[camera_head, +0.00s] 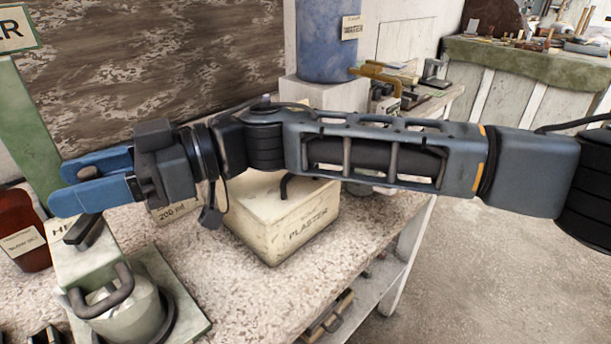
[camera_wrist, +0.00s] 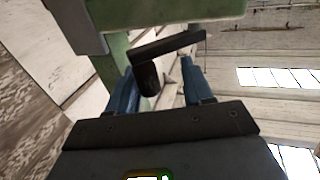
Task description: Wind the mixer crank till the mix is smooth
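The mixer stands at the lower left of the head view, with a green upright (camera_head: 28,140) and a pale head with a dark part on it (camera_head: 83,230). Its pale pot (camera_head: 128,312) has a dark handle, and the mix inside cannot be seen. In the wrist view a dark crank (camera_wrist: 170,46) ends in a short round grip (camera_wrist: 148,80). My gripper (camera_head: 65,188) has its blue fingers apart, above the mixer head. In the wrist view my gripper (camera_wrist: 158,70) shows the crank grip between the fingers, nearer the left one; I cannot tell its depth or any contact.
A cream plaster box (camera_head: 285,222) sits on the speckled bench (camera_head: 235,290) under my arm. A blue container (camera_head: 328,40) stands on a block behind. A red-brown bottle (camera_head: 22,232) stands at the left edge. Open floor (camera_head: 500,290) lies at right.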

